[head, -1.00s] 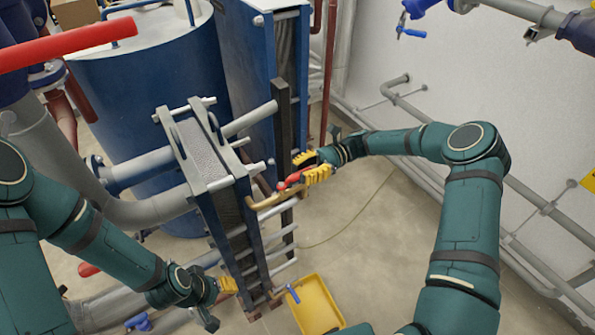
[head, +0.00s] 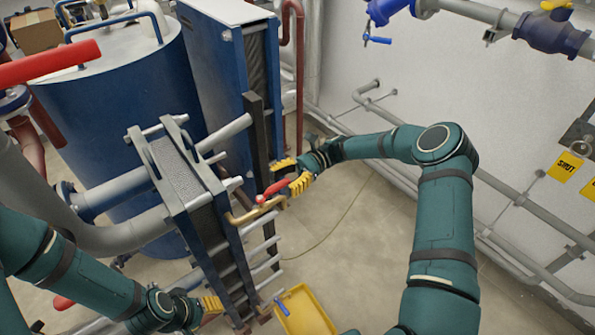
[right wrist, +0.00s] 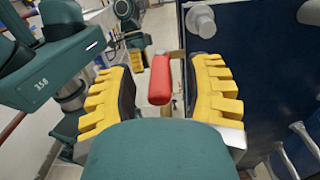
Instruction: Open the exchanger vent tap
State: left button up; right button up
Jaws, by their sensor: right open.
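My right gripper (head: 292,175) is open at the free end of the handle. In the right wrist view, the red handle (right wrist: 160,78) stands between the spread yellow fingers of my right gripper (right wrist: 160,95), with gaps on both sides. Contact is not visible. My left gripper (head: 212,306) is low beside the exchanger's left side; its opening cannot be made out.
A yellow tray (head: 318,318) lies on the floor, with a small blue-handled tap (head: 282,306) near it. A dark upright bar (head: 258,135) stands close behind my right gripper. A blue tank (head: 130,100) is at the left. Grey pipes (head: 525,205) run along the right wall.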

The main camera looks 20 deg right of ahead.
jog(key=v, duration=1)
jog(key=shift+w+d, duration=0.15)
jog(key=shift+d, duration=0.2)
